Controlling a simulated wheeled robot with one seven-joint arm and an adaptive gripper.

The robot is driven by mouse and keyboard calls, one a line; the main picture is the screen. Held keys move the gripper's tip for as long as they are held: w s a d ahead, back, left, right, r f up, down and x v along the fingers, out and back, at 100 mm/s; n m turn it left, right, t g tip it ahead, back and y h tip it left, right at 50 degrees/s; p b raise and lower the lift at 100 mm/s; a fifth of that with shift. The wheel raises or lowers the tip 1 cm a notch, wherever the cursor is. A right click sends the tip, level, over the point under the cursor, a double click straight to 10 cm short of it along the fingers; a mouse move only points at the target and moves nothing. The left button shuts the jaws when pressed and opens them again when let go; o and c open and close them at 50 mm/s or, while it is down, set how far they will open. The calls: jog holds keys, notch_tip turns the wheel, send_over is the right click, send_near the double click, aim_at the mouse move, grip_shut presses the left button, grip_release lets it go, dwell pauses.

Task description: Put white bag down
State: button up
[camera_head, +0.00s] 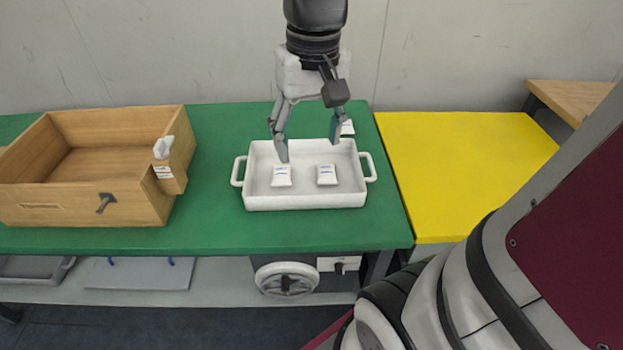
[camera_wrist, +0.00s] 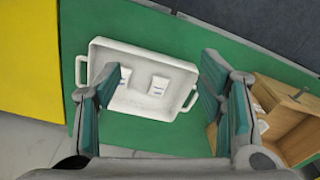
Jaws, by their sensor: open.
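A white tray (camera_head: 305,202) with two side handles stands on the green table. Two small white bags lie flat inside it, one on the left (camera_head: 281,176) and one on the right (camera_head: 326,174). Both also show in the wrist view, one in full (camera_wrist: 158,86) and one (camera_wrist: 125,76) partly behind a finger. My gripper (camera_head: 309,146) is above the tray, its fingers spread wide with nothing between them. The wrist view also shows my gripper (camera_wrist: 161,67) open over the tray. The left finger's tip appears close to the left bag; I cannot tell whether they touch.
A wooden box (camera_head: 60,205) stands on the left, with a small white object (camera_head: 163,147) at its right side. A yellow tabletop (camera_head: 460,165) at right is clear.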

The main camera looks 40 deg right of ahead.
jog(key=s+a+n, duration=0.1)
jog(key=s+a, duration=0.2)
jog(key=s, duration=0.4)
jog(key=s+a+n, duration=0.2)
jog(key=s+a, duration=0.1)
jog(key=s, duration=0.5)
jog(key=shift+r+t, duration=0.15)
jog(key=shift+t, duration=0.15)
jog(key=shift+s+a, duration=0.1)
notch_tip(320, 180, up, 15)
jog(key=t+p, duration=0.2)
jog(key=p, duration=1.1)
jog(key=shift+t, duration=0.4)
